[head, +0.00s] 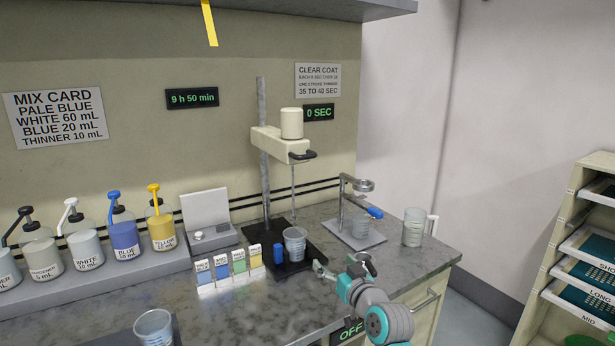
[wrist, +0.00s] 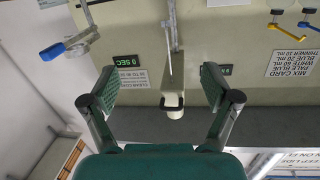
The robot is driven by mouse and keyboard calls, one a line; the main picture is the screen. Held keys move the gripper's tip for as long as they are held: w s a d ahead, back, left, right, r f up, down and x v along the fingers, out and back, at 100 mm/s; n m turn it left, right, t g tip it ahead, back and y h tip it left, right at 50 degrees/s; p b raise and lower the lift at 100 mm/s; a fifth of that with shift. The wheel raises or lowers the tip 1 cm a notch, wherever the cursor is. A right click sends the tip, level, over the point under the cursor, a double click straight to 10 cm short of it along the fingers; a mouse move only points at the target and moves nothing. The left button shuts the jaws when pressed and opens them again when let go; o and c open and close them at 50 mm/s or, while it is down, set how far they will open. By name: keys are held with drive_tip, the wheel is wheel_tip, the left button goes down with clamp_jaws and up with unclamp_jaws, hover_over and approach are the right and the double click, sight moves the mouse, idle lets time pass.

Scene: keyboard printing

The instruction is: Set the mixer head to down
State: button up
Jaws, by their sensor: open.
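The mixer head (head: 278,143) is a cream block with a cylinder on top, raised on a grey post (head: 263,180). Its black handle (head: 302,155) sticks out at the front right. A thin shaft (head: 293,192) hangs from it, towards a clear cup (head: 295,246) on the black mixer base (head: 318,256). My gripper (head: 343,268) is open and empty, low in front of the base and well below the handle. In the upside-down wrist view the handle (wrist: 172,107) shows between the open fingers of my gripper (wrist: 158,88), farther off and apart from them.
A stand with a blue handle (head: 374,212) and a clear jug (head: 414,228) are right of the mixer. Coloured sample cards (head: 222,270) and pump bottles (head: 124,235) stand left. Another cup (head: 154,328) is at the front. The space above the front counter is clear.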

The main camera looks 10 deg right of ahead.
drive_tip(key=w+r+n+y, duration=0.1)
drive_tip(key=w+r, duration=0.4)
drive_tip(key=r, duration=0.7)
drive_tip(key=n+y, duration=0.2)
approach(309, 157)
drive_tip(key=x, duration=1)
drive_tip(key=shift+w+a+r, duration=0.1)
drive_tip(key=shift+w, duration=0.3)
drive_tip(key=c, duration=1.4)
wheel_tip(309, 157, down, 15)
drive_tip(key=shift+f, duration=0.2)
